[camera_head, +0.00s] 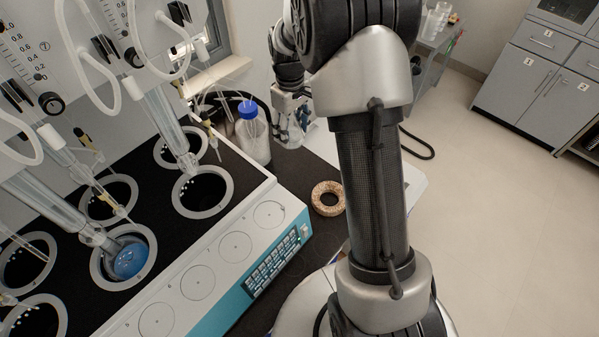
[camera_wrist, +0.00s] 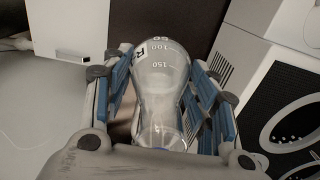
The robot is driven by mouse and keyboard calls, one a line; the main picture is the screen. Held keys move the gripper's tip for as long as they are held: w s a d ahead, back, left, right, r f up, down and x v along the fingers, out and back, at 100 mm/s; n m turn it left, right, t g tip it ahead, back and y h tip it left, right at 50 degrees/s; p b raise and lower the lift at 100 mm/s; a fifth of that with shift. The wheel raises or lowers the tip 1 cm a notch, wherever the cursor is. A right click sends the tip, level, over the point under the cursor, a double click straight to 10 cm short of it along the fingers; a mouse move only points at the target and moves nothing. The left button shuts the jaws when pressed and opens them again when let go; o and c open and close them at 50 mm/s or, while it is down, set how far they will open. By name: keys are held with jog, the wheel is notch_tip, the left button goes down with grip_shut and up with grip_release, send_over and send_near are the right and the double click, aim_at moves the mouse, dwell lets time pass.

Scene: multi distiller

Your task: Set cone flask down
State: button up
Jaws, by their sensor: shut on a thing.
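The cone flask (camera_wrist: 160,88) is clear glass with white volume marks, and it fills the middle of the wrist view. My gripper (camera_wrist: 161,62) is shut on it, with blue-padded fingers on both sides of the glass. In the head view my gripper (camera_head: 291,112) is at the back of the dark bench, right of the blue-capped bottle. Little of the flask can be made out there, and I cannot tell whether its base touches the bench.
A cork ring (camera_head: 328,198) lies on the bench in front of my gripper. A clear bottle with a blue cap (camera_head: 248,110) stands close on its left. The multi distiller (camera_head: 235,247), with its control panel and round wells, fills the left. Grey cabinets (camera_head: 520,90) stand far right.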

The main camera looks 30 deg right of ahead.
notch_tip(320, 180, down, 16)
jog(key=b, duration=0.4)
jog(key=shift+f, duration=0.2)
jog(key=shift+f+b, duration=0.15)
jog(key=shift+b, duration=0.15)
jog(key=o, duration=1.2)
